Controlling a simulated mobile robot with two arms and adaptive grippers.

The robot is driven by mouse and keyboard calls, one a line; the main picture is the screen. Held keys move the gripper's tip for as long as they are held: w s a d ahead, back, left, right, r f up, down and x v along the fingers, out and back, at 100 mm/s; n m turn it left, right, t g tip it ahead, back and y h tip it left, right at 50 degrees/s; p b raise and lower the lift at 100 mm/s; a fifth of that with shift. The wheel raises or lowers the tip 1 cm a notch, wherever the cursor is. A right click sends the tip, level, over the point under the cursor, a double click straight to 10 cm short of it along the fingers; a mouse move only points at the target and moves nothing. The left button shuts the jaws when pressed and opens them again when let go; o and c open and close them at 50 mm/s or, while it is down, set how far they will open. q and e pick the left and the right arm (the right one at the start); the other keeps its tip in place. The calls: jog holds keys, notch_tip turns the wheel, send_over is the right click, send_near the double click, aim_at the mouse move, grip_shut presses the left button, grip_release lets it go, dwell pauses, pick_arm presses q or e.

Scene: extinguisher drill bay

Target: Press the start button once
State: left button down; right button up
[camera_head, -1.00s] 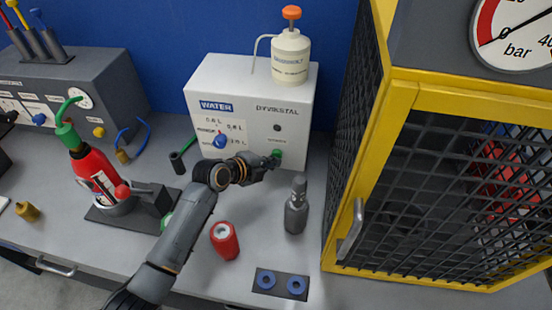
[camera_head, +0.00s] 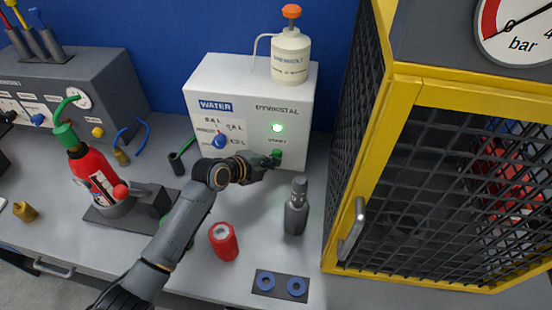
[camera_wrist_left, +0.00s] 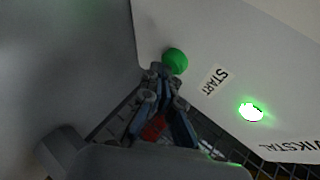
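The white water dispenser box (camera_head: 235,100) stands against the blue wall. Its green start button (camera_head: 277,154) is low on the right of the front panel, and it also shows in the wrist view (camera_wrist_left: 175,61) next to the START label (camera_wrist_left: 215,80). A round lamp (camera_head: 277,127) above it glows green, also bright in the wrist view (camera_wrist_left: 250,111). My left gripper (camera_head: 271,160) is at the button with its fingertips together and empty. In the wrist view the fingertips (camera_wrist_left: 160,70) are right at the button's edge; I cannot tell whether they touch it. My right gripper is not in view.
A blue dial (camera_head: 220,141) is left of the button. A yellow-framed mesh cage (camera_head: 440,180) stands close on the right. A red extinguisher (camera_head: 95,175) stands at left.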

pick_arm(q)
jog(key=shift+s+a+p, duration=0.2)
jog(key=shift+s+p, duration=0.4)
jog(key=shift+s, duration=0.15)
jog(key=s, duration=0.1)
jog(key=s+p, duration=0.1)
jog(key=s, duration=0.1)
jog(key=shift+s+a+p, duration=0.15)
jog(key=shift+a+p, duration=0.15)
jog(key=shift+a, duration=0.05)
jog(key=shift+s, duration=0.55)
